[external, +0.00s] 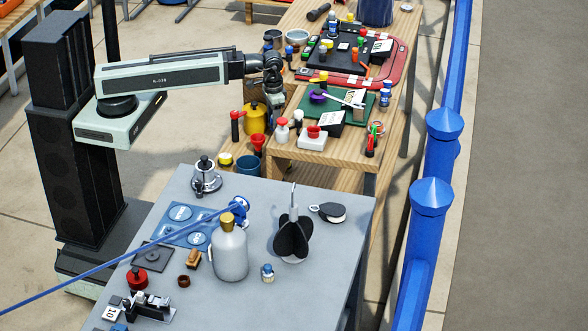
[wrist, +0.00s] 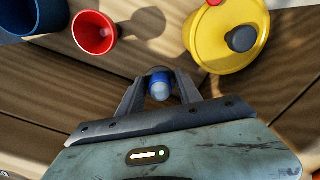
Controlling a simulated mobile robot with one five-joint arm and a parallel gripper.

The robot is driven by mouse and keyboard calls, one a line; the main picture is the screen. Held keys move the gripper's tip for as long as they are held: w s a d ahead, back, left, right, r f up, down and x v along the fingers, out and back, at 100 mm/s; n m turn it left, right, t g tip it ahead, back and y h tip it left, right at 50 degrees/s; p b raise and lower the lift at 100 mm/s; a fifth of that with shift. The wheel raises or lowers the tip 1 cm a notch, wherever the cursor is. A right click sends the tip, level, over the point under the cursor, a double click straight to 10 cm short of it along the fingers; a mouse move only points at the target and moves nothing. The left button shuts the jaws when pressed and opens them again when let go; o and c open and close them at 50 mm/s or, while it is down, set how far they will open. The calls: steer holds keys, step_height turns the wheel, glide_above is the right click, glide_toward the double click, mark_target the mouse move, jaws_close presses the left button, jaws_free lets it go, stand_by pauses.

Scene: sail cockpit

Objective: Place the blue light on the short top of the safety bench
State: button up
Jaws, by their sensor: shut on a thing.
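In the wrist view a small blue light (wrist: 161,84) with a pale rounded end sits between the two fingers of my gripper (wrist: 160,92), which is shut on it. In the external view my gripper (external: 276,98) hangs at the arm's end, beside and above the yellow pot; I cannot make out the light there. Wooden bench tops run up the middle of the external view. The nearer, shorter-looking wooden top (external: 340,150) carries several items; I cannot tell for certain that it is the safety bench's short top. My gripper is to its upper left.
A yellow pot (external: 255,118), a red funnel (external: 257,140) and a blue cup (external: 248,166) stand close below my gripper. A white box with a red button (external: 313,137) and a green mat (external: 310,100) occupy the wooden top. A crowded grey table (external: 340,215) is in front.

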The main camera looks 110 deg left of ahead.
step_height(320, 180, down, 5)
steer(key=b, duration=0.4)
steer(key=shift+f, duration=0.2)
steer(key=shift+r, duration=0.2)
steer(key=shift+f, duration=0.1)
steer(key=o, duration=1.4)
steer(key=shift+c, duration=0.2)
step_height(320, 180, up, 12)
steer(key=p, duration=1.2)
steer(key=shift+r+p, duration=0.25)
steer(key=shift+p, duration=0.1)
steer(key=shift+f, duration=0.1)
